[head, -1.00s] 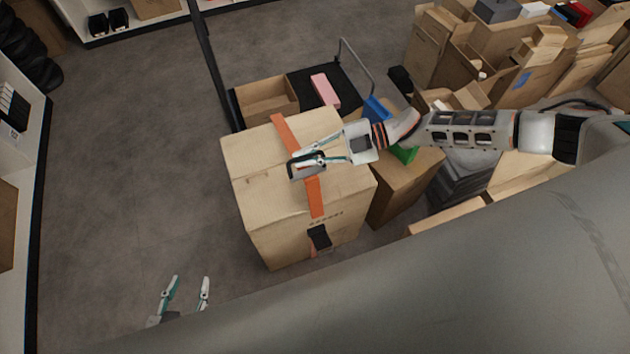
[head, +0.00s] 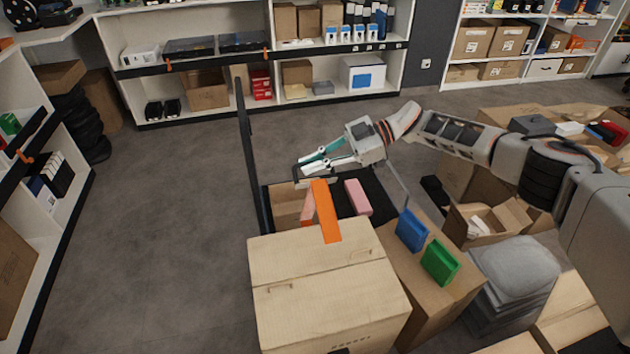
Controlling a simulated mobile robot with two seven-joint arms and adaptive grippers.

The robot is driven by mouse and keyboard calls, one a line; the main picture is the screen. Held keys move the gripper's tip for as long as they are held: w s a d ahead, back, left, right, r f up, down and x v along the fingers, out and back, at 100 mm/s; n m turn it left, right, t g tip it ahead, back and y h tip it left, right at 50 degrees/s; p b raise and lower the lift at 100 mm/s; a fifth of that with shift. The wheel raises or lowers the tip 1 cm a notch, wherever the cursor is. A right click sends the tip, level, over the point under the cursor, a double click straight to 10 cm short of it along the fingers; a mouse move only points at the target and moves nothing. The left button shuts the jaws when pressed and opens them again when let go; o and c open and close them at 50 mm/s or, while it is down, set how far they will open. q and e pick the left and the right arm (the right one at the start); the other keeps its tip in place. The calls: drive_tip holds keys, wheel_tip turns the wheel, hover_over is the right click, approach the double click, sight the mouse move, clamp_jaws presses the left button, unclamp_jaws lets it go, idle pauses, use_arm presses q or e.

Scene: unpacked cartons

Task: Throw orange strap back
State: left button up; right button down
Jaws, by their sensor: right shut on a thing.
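The large cardboard box (head: 315,270) stands at the lower middle of the head view. The orange strap (head: 325,212) lies on its far top edge and rises from there, with a paler pinkish length (head: 308,207) beside it. My right gripper (head: 305,166) is beyond and above the box's far edge, shut on the upper end of the strap at a dark piece, probably its buckle. The exact grip is small and partly hidden by the fingers. The near half of the box top is bare of strap. My left gripper is out of view.
Behind the box is a dark cart with an upright post (head: 246,140), an open carton (head: 289,208) and a pink block (head: 358,197). A blue block (head: 411,230) and green block (head: 440,262) lie on a carton at the right. Floor at the left is clear.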

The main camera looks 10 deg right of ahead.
drive_tip(key=shift+w+f+b, duration=0.1)
drive_tip(key=shift+w+b, duration=0.2)
drive_tip(key=shift+w, duration=0.8)
drive_tip(key=c, duration=2.2)
unclamp_jaws()
drive_tip(key=shift+o, duration=0.2)
drive_tip(key=v, duration=1.2)
drive_tip(key=shift+r, duration=0.2)
drive_tip(key=shift+s+f, duration=0.1)
